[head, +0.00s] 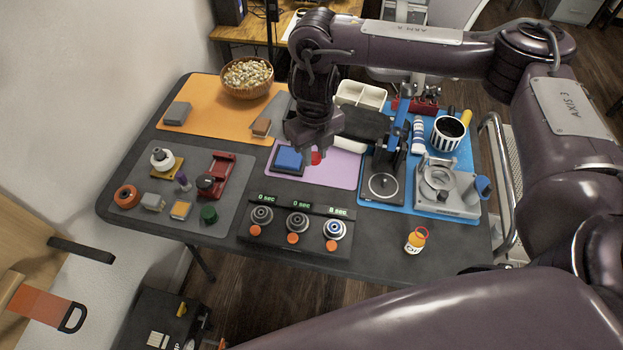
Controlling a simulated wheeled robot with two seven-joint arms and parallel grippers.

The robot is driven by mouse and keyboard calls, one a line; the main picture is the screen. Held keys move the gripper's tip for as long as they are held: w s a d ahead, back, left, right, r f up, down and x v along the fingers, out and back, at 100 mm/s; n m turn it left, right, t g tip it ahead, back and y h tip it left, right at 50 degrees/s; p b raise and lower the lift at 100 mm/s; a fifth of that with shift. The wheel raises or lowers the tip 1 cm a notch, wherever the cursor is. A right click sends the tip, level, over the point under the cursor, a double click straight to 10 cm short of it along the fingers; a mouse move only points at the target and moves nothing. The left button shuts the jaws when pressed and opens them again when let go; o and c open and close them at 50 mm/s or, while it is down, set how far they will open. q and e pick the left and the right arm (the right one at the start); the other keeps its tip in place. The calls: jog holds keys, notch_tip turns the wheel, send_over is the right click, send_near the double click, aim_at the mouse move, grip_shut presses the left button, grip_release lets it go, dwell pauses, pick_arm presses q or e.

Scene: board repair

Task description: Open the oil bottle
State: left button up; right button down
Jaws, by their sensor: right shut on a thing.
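A small orange and yellow bottle (415,241) with a white label and a red ring around its top stands upright at the table's front right; I take it for the oil bottle. My right gripper (316,151) is above the pink mat, away from the bottle to its upper left. It is shut on a small red thing (316,158), possibly a cap, mostly hidden by the fingers. I cannot tell whether the bottle's top is covered. My left gripper is not in view.
A black panel with several dials (297,222) stands left of the bottle. A black stand (382,188) and a grey metal device (446,186) are behind it on the blue mat. A grey mat (222,222) with small parts is at left. Bare table surrounds the bottle.

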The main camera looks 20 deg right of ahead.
jog(key=b, duration=0.3)
send_over(314, 194)
notch_tip(314, 194, down, 10)
jog(key=shift+f, duration=0.25)
notch_tip(314, 194, down, 4)
jog(key=shift+s+r+b, duration=0.1)
jog(key=shift+r+b, duration=0.05)
jog(key=shift+b, duration=0.25)
jog(key=shift+f, duration=0.25)
jog(key=c, duration=1.5)
grip_release()
jog(key=shift+o, duration=0.2)
jog(key=shift+r, duration=0.15)
